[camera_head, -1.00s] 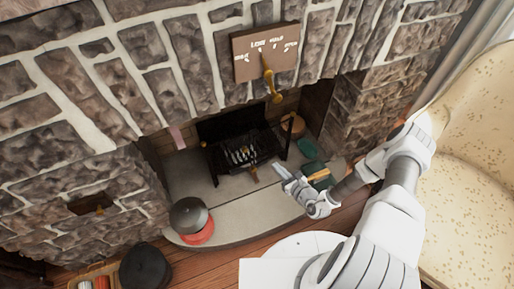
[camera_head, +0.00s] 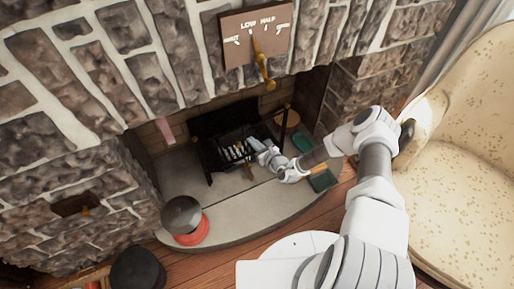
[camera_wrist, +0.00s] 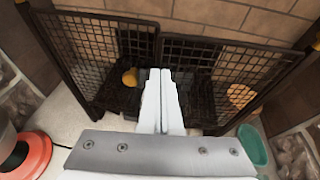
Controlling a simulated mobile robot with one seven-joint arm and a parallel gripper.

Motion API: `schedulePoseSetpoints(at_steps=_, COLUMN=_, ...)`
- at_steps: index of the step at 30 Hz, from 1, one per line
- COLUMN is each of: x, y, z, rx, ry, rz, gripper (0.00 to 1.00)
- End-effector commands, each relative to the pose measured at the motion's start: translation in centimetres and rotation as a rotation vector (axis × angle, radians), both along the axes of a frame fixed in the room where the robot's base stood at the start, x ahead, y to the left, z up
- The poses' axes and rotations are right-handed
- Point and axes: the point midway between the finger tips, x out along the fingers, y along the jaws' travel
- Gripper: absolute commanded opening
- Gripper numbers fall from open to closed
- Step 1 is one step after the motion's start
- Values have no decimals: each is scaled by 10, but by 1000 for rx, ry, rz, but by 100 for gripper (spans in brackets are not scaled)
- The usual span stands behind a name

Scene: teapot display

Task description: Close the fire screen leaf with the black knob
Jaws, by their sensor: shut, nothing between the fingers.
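The black mesh fire screen (camera_head: 224,122) stands in the fireplace opening. In the wrist view its left mesh leaf (camera_wrist: 88,45) and right mesh leaf (camera_wrist: 265,68) spread on either side of my fingers. A yellow knob (camera_wrist: 130,77) shows just left of the fingertips. I cannot make out a black knob against the dark frames and mesh. My gripper (camera_head: 254,145) is at the right side of the screen in the head view. In the wrist view my gripper (camera_wrist: 160,75) is shut and empty, its tips between the leaves. I cannot tell whether they touch anything.
A dark pot on a red base (camera_head: 184,215) stands at the hearth's front left. Green dishes (camera_head: 322,180) lie to the right, near my arm. A round wooden thing (camera_head: 288,119) is behind the screen's right side. A cream armchair (camera_head: 465,150) borders the right.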

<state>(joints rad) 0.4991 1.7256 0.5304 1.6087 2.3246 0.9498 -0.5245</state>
Motion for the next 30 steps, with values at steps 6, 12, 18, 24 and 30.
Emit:
schedulePoseSetpoints(at_steps=6, x=0, y=0, z=0, rx=0, ry=0, rz=0, gripper=0)
schedulePoseSetpoints(at_steps=12, x=4, y=4, z=1, rx=-2, ry=0, rz=3, gripper=0)
schedulePoseSetpoints(at_steps=18, x=12, y=10, z=0, rx=-1, ry=1, rz=0, gripper=0)
schedulePoseSetpoints(at_steps=24, x=12, y=10, z=0, rx=-1, ry=1, rz=0, gripper=0)
schedulePoseSetpoints(at_steps=30, x=12, y=7, z=0, rx=-1, ry=0, rz=0, gripper=0)
